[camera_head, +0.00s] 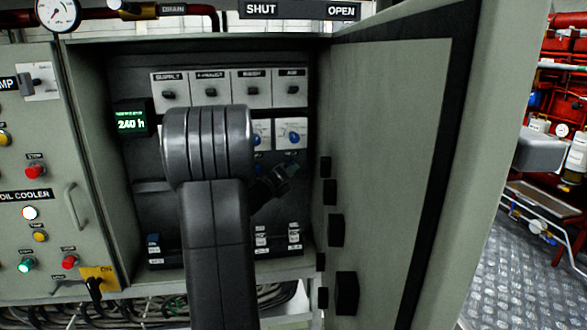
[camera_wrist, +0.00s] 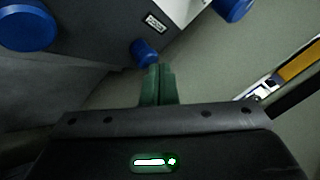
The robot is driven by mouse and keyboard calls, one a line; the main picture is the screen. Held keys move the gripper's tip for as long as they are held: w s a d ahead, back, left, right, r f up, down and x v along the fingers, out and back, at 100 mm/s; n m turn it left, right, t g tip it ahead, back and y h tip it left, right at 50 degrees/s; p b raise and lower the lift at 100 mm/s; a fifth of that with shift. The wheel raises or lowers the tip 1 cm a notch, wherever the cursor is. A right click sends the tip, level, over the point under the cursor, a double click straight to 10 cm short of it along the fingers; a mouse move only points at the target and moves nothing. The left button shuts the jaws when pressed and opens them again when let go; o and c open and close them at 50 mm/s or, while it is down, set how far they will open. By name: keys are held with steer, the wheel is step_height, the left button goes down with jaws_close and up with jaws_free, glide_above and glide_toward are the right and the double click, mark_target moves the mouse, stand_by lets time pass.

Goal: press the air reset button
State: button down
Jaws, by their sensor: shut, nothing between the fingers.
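Blue buttons on white plates show inside the open cabinet in the head view, one of them right of my arm (camera_head: 293,137). Labels are too small to read, so I cannot tell which is the air reset button. My gripper (camera_head: 291,169) is inside the cabinet, just below that button. In the wrist view, my gripper's green fingers (camera_wrist: 158,72) are shut and empty. Their tips are close to a blue button (camera_wrist: 145,52); I cannot tell whether they touch it. A small label plate (camera_wrist: 155,22) sits above that button. My arm hides part of the panel.
The open cabinet door (camera_head: 395,180) stands to the right, with black blocks on its inner face. A row of switches (camera_head: 210,90) is above the buttons. A green-lit display (camera_head: 131,122) is at left. The left panel (camera_head: 30,190) carries coloured buttons and a handle.

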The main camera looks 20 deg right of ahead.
stand_by(0.4)
steer(key=shift+s+a+b, duration=0.1)
steer(key=shift+s+b, duration=0.45)
steer(key=shift+s, duration=0.3)
steer(key=s+b, duration=0.2)
steer(key=s, duration=0.3)
steer(key=shift+a, duration=0.2)
stand_by(0.4)
